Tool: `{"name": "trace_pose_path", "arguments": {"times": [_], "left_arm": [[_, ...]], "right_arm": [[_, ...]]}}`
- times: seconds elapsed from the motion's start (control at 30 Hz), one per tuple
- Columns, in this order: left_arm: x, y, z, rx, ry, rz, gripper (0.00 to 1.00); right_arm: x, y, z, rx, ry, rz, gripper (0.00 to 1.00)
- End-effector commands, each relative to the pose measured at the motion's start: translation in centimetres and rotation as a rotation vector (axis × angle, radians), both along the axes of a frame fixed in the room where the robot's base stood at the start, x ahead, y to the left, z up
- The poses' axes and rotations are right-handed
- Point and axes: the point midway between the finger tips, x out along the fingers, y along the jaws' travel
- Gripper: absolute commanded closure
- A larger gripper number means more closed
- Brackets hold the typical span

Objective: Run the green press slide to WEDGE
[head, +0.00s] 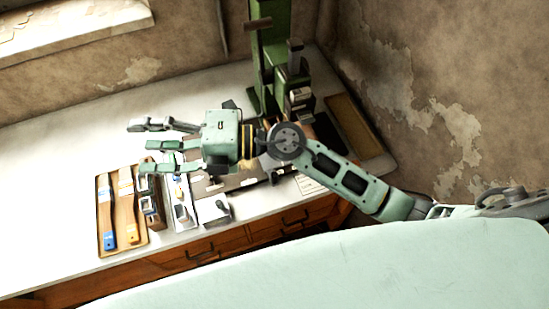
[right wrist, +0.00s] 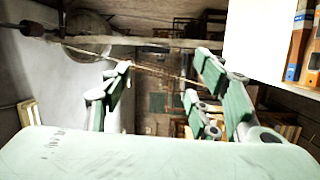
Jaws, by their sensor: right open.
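The green press (head: 270,55) stands on the bench at the back, near the wall corner. Its column rises out of the top of the head view, and a shorter dark slide part (head: 295,62) shows on its right side. I cannot make out the handwheel or a WEDGE mark. My right gripper (head: 152,145) is open and empty, in front of the press, with its fingers pointing left above the bench. In the right wrist view its fingers (right wrist: 160,95) are spread with nothing between them. My left gripper is not in view.
A brown board (head: 350,125) lies right of the press. The white bench top (head: 50,155) is clear at the left. Walls (head: 420,80) close off the right.

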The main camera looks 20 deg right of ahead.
Motion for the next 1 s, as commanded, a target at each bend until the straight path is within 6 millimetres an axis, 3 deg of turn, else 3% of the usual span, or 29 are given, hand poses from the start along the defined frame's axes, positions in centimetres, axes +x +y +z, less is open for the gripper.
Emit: {"name": "trace_pose_path", "arguments": {"times": [0.07, 0.17, 0.27, 0.3, 0.4, 0.5, 0.63, 0.77, 1.0], "left_arm": [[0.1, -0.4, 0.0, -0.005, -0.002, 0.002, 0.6], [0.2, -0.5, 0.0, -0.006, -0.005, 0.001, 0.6], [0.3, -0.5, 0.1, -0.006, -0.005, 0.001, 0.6], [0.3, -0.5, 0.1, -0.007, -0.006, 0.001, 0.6], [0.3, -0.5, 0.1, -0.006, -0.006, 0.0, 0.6], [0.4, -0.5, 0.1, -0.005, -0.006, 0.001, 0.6], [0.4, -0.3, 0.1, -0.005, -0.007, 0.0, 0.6], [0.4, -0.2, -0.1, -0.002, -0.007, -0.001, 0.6], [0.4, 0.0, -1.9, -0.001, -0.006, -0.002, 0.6]], "right_arm": [[-1.3, 0.7, -4.3, -0.204, -0.047, 0.116, 0.44], [-2.2, -0.6, -10.5, -0.485, -0.073, 0.237, 0.44], [-1.9, -4.4, -16.5, -0.79, -0.067, 0.318, 0.44], [-1.4, -6.4, -18.5, -0.913, -0.058, 0.336, 0.44], [0.1, -12.4, -22.1, -1.2, -0.016, 0.352, 0.44], [1.5, -17.6, -23.7, -1.421, 0.034, 0.334, 0.44], [2.7, -22.2, -24.1, -1.6, 0.085, 0.301, 0.44], [3.1, -24.0, -24.3, -1.668, 0.108, 0.287, 0.44], [3.0, -24.1, -26.8, -1.673, 0.113, 0.287, 0.44]]}}
